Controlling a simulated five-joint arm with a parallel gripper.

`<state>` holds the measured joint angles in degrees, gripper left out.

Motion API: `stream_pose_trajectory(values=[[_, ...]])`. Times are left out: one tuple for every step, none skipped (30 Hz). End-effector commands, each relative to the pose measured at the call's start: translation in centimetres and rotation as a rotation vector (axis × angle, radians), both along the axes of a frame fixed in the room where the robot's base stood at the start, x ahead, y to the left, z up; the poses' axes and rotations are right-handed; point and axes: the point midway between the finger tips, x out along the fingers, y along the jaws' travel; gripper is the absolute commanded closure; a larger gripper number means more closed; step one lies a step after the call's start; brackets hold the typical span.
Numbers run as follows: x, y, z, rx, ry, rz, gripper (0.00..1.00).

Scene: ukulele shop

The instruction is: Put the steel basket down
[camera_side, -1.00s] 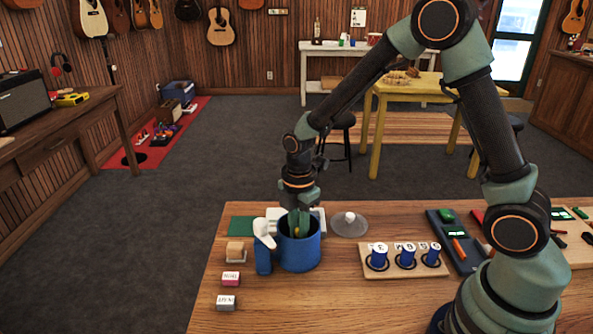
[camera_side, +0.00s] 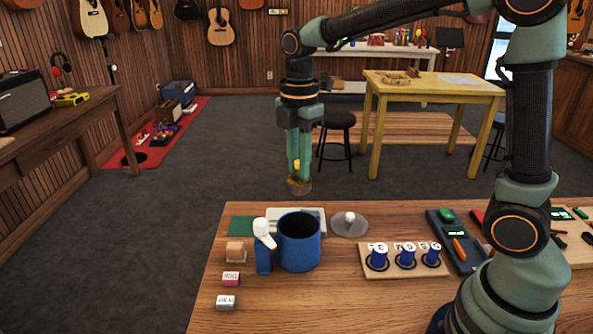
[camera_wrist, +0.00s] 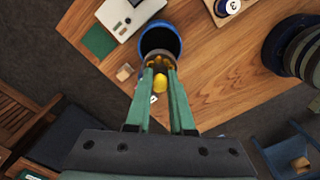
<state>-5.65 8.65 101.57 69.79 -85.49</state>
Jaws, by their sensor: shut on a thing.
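The steel basket (camera_side: 299,187) is a small round greyish-brown basket with a yellow grip (camera_side: 297,166) on top. My gripper (camera_side: 298,171) is shut on the yellow grip, and the basket hangs upright below the fingers, in the air above the blue pot. In the wrist view, the yellow grip (camera_wrist: 160,83) shows between the fingers of my gripper (camera_wrist: 161,72); most of the basket is hidden. The blue pot (camera_side: 300,254) stands open on the wooden table with a dark inside. Its mouth (camera_wrist: 161,40) shows beyond the fingertips in the wrist view.
A grey disc lid with a white knob (camera_side: 349,226) lies right of the pot. A white-and-blue upright item (camera_side: 264,248) touches or nearly touches its left side. A spool board (camera_side: 405,262), small blocks and a green mat (camera_side: 241,226) are nearby. The table's front middle is clear.

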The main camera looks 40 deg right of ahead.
Motion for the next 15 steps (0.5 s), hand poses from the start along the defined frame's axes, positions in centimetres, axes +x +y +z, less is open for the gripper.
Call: stream_pose_trajectory(values=[[0.1,0.0,0.9,0.000,-0.005,0.000,1.00],[0.1,0.0,1.3,0.000,-0.005,0.000,1.00],[0.1,0.0,1.8,0.000,-0.004,0.000,1.00],[0.1,0.0,2.1,0.000,-0.004,0.000,1.00],[0.1,0.0,2.4,0.000,-0.003,0.000,1.00],[0.1,0.0,2.6,0.000,-0.001,0.000,1.00],[0.2,0.0,2.8,0.000,-0.002,0.000,1.00],[0.4,0.0,3.0,0.000,-0.002,0.000,1.00],[0.7,0.1,3.2,0.000,-0.001,0.000,1.00],[1.0,0.1,3.3,0.000,0.000,-0.001,1.00],[1.4,0.2,3.5,0.000,0.000,-0.001,1.00],[2.1,0.3,3.6,0.000,-0.001,-0.001,1.00],[2.6,0.3,3.8,0.000,0.000,-0.002,1.00],[3.2,0.4,3.9,0.000,0.001,-0.002,1.00],[4.1,0.5,4.0,0.000,0.000,-0.003,1.00]])
